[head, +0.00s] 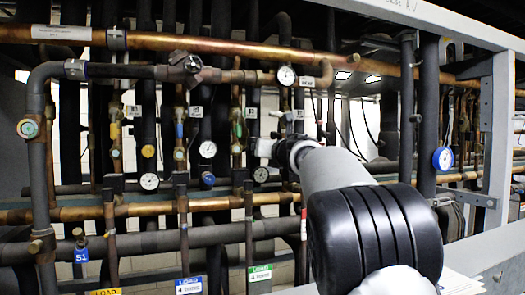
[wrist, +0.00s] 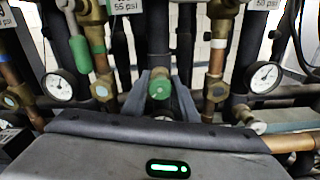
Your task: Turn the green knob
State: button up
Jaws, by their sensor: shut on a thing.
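The green knob (wrist: 160,89) shows in the middle of the wrist view, round with a pale spot at its centre. The grey fingers of my gripper (wrist: 161,80) stand on either side of it and are shut on it. In the head view my gripper (head: 264,148) reaches in among the pipes at the middle of the rack. The knob it holds cannot be made out there, behind the gripper and wrist.
Gauges flank my gripper, one at left (wrist: 58,87) and one at right (wrist: 265,77). Copper valves and dark vertical pipes stand close on both sides. A long copper pipe (head: 200,42) crosses above. A blue-rimmed gauge (head: 443,159) hangs at right.

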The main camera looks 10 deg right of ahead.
jog(key=shift+f, duration=0.1)
jog(key=o, duration=1.1)
jog(key=shift+c, duration=0.2)
jog(key=shift+s, duration=0.1)
jog(key=s+d+b, duration=0.3)
jog(key=s, duration=1.4)
jog(key=shift+d, duration=0.2)
